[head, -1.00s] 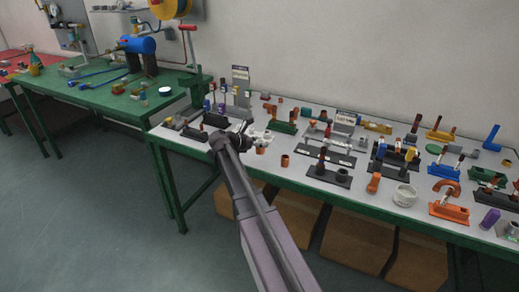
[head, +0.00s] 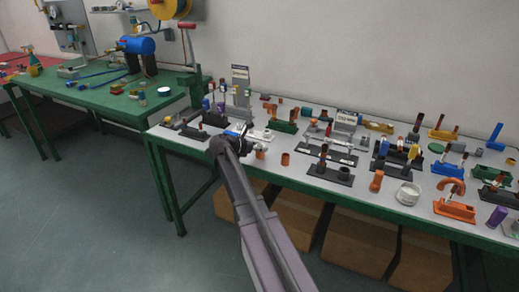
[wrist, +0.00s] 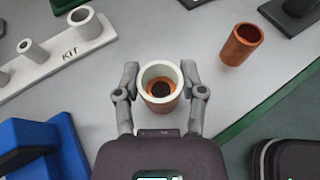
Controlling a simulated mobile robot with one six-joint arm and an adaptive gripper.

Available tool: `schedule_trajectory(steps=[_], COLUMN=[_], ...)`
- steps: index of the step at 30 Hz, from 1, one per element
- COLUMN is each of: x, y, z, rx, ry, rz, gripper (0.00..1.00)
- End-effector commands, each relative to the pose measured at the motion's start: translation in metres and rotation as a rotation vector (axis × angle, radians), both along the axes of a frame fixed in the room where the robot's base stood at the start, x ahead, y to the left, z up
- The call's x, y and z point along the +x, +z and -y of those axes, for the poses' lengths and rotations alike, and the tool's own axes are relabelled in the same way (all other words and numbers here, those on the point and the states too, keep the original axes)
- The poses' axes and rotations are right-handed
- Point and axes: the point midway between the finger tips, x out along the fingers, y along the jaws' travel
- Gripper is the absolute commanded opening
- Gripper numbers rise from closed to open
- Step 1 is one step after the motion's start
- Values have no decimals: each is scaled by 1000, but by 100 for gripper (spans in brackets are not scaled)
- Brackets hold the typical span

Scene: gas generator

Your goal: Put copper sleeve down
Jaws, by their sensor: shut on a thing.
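My gripper (wrist: 163,92) is shut on a short upright cylinder, the copper sleeve (wrist: 160,104). Its lower wall and inside look copper, and its top rim is pale. One finger presses on each side. I cannot tell whether its base touches the table. In the head view my gripper (head: 249,147) is low over the front left of the white-topped table, with a copper piece (head: 260,154) at its tip. A second copper sleeve (wrist: 240,44) stands apart to the right in the wrist view; it also shows in the head view (head: 285,159).
A pale block marked KIT (wrist: 62,52) with rings lies left in the wrist view. A blue block (wrist: 40,148) is near the left finger. The table's green front edge (wrist: 262,104) is close on the right. Many fixtures crowd the table further right.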

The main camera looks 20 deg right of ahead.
Motion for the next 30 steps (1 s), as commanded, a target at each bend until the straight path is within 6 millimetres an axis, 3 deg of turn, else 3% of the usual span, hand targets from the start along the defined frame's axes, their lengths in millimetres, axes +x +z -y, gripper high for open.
schedule_trajectory(steps=[9,10,13,30], x=[0,0,0,0], y=[-4,-3,-3,0], z=[0,0,0,0], rx=[0,0,0,0], ry=[0,0,0,0], rz=[0,0,0,0], gripper=[5,55,85,87])
